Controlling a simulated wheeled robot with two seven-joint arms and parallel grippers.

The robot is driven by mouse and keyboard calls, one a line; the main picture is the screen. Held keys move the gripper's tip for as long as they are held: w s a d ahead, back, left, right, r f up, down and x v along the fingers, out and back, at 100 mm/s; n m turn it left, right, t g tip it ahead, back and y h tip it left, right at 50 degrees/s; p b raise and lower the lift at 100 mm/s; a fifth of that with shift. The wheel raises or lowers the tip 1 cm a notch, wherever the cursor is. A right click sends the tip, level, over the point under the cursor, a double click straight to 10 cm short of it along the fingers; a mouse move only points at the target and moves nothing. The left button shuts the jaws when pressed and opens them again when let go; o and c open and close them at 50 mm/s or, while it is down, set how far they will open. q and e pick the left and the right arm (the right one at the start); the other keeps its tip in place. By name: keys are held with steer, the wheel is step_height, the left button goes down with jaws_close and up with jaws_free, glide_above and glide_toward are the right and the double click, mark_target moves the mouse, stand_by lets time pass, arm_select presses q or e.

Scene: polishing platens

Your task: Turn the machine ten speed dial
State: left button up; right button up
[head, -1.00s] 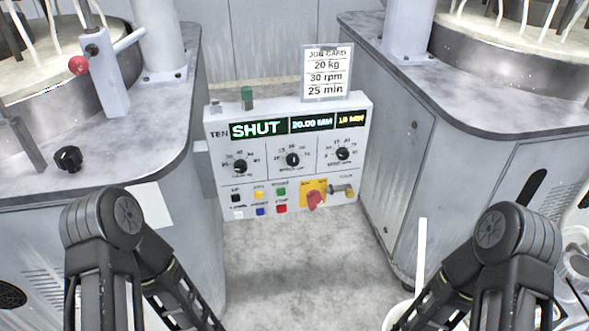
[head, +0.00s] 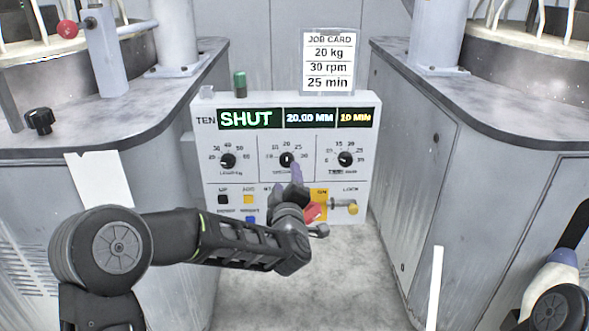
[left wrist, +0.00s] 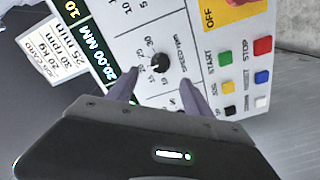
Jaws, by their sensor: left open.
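The machine ten panel (head: 205,140) faces me, marked TEN, with three black dials in a row. The speed dial (head: 287,160) is the middle one; its pointer is too small to read surely. My left gripper (head: 285,183) is just in front of and below it, with slim purple-grey fingers. In the left wrist view the fingers (left wrist: 158,88) are open and empty, and the speed dial (left wrist: 159,62) lies just beyond and between their tips, apart from both. My right gripper does not show.
The display (head: 250,118) reads SHUT, 20.00 MM, 10 MIN. A job card (head: 328,60) reads 20 kg, 30 rpm, 25 min. The load dial (head: 228,160) and time dial (head: 345,159) flank the speed dial. Buttons and a red switch (head: 314,211) sit below. Grey cabinets stand on both sides.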

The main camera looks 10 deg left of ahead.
mark_target(287, 163)
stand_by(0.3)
arm_select(q)
steer(key=x, duration=0.7)
steer(key=shift+w, duration=0.4)
steer(key=shift+c, duration=0.5)
jaws_close()
